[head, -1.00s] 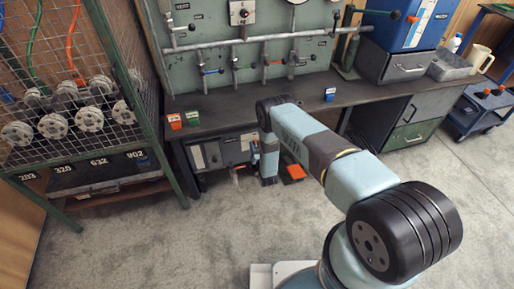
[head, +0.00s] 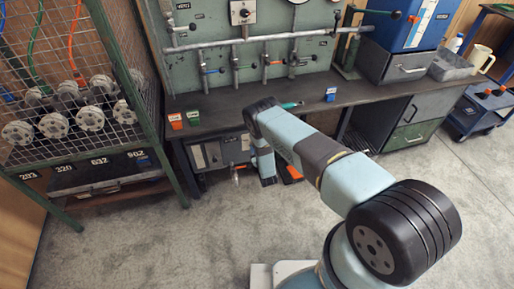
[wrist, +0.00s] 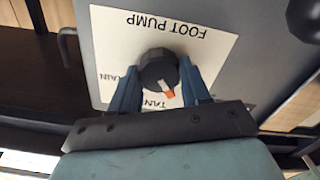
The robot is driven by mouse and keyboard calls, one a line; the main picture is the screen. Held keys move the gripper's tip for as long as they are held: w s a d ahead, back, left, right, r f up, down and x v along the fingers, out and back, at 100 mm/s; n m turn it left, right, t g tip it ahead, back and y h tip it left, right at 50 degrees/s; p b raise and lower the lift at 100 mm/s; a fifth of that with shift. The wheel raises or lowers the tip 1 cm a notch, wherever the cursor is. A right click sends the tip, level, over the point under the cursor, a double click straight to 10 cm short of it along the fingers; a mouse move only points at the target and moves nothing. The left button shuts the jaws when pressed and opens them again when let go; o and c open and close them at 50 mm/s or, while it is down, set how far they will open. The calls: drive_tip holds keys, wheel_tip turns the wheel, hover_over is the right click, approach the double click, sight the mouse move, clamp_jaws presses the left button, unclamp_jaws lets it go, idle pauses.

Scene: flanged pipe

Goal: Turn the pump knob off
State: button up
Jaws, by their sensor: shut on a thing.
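The pump knob (wrist: 158,66) is black and round with an orange pointer mark, which faces toward the bottom and slightly right in the wrist view. It sits on a white label plate (wrist: 215,45) that reads FOOT PUMP upside down, with TANK and DRAIN lettering partly covered. My gripper (wrist: 158,76) has its two blue fingers on either side of the knob and is shut on it. In the head view my gripper (head: 266,178) is below the bench front, beside the grey box (head: 214,153); my arm hides the knob there.
The dark bench (head: 230,100) runs above my gripper, carrying small red, green and blue boxes. A wire cage (head: 100,80) with flanged pipes stands at left. An orange piece (head: 291,172) lies low beside my gripper, partly hidden.

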drive_tip(key=shift+a+n, duration=0.15)
drive_tip(key=shift+n, duration=1.85)
drive_tip(key=o, duration=1.1)
drive_tip(key=shift+c, duration=0.2)
drive_tip(key=v, duration=1.4)
drive_tip(key=shift+f, duration=0.1)
